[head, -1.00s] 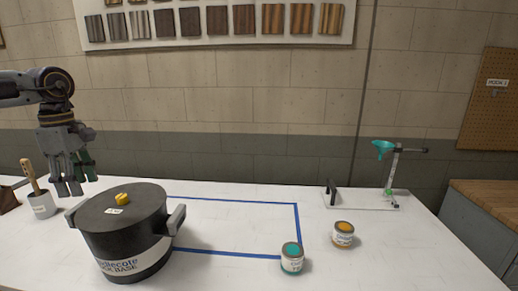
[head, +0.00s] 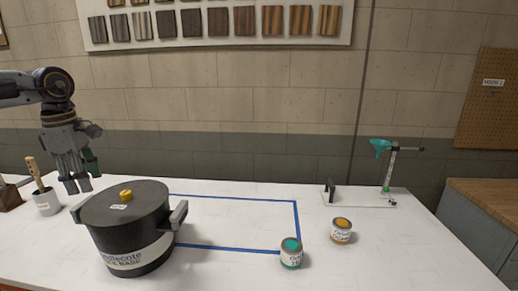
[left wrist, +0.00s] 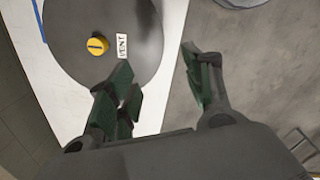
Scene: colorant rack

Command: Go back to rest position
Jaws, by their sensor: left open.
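My left gripper (head: 80,172) hangs fingers-down at the left, above and behind the black pot. In the left wrist view its green-padded fingers (left wrist: 160,88) are spread apart with nothing between them. The right gripper is in neither current view. The black pot (head: 128,235) stands on the white table, lid on, with a yellow knob (head: 126,194) and a label on top. The lid's knob (left wrist: 97,45) and "VENT" label also show in the left wrist view.
A stand with a teal funnel (head: 380,146) is at the back right. A white cup (head: 47,203) with a wooden-handled tool stands far left.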

